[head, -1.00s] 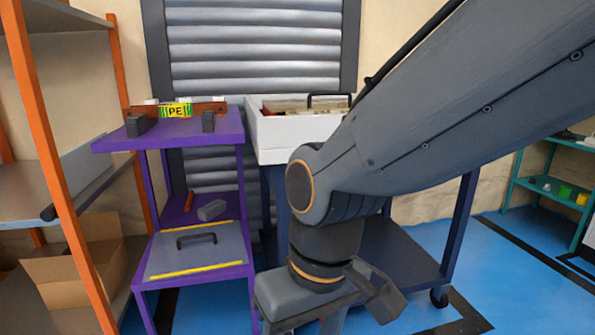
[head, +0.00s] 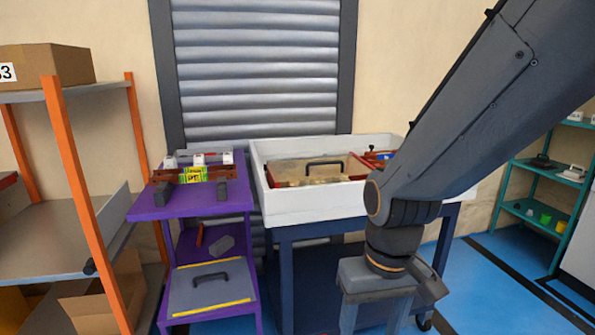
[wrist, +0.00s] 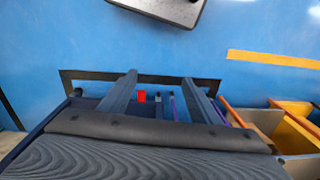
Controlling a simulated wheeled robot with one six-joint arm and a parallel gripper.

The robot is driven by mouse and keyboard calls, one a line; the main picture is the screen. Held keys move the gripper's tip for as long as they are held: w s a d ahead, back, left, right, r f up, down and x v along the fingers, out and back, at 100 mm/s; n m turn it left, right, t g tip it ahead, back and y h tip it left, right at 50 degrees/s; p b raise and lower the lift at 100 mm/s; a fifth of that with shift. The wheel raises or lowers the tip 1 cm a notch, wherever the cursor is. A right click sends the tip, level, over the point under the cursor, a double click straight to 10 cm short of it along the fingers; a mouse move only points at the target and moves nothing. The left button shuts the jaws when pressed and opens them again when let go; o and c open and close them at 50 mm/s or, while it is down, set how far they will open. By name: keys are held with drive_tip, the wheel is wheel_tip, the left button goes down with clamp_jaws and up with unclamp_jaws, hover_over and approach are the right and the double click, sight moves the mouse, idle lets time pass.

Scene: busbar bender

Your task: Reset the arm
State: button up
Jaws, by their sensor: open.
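My grey arm (head: 470,130) reaches in from the upper right of the head view and bends down at its elbow in front of the navy cart. In the wrist view my gripper (wrist: 158,92) points down towards the blue floor, its two dark fingers spread apart with nothing held between them. A small red item (wrist: 141,96) shows between the fingers, beyond them and too small to make out. In the head view the fingertips are below the bottom edge.
A purple stand (head: 155,205) holds a busbar with a PE label (head: 194,175). A white tray (head: 310,208) sits on the navy cart (head: 287,270). Orange-post shelving (head: 70,150) is left, a teal shelf (head: 518,180) right. Blue floor (head: 500,270) is open at right.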

drive_tip(key=s+d+r+m+p, duration=0.2)
drive_tip(key=d+r+p, duration=0.5)
drive_tip(key=r+p, duration=0.2)
drive_tip(key=shift+h+p, duration=0.3)
drive_tip(key=shift+p, duration=0.45)
